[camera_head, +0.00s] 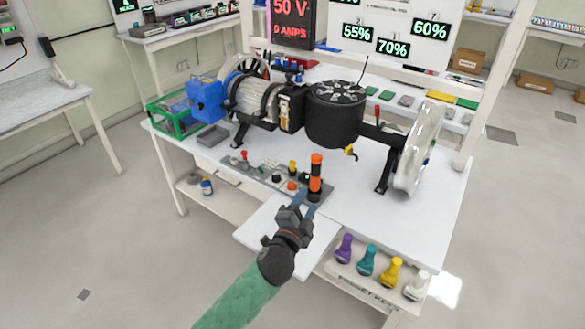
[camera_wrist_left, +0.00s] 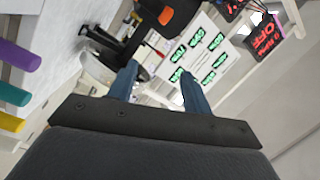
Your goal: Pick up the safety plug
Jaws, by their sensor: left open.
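An orange and black upright plug (camera_head: 316,172), which looks like the safety plug, stands on the grey control panel (camera_head: 262,172) at the front of the bench. My left gripper (camera_head: 305,198) is open and empty, just in front of and below the plug in the head view, with its blue fingers spread. In the left wrist view the gripper (camera_wrist_left: 158,78) shows two spread fingers with nothing between them. The right gripper is not in view.
A motor rig with a black drum (camera_head: 335,115) and a pale wheel (camera_head: 418,150) stands behind the panel. A green crate (camera_head: 172,128) is at the left. Purple (camera_head: 344,248), teal (camera_head: 366,260), yellow (camera_head: 391,270) and white (camera_head: 416,286) pieces sit at the front right.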

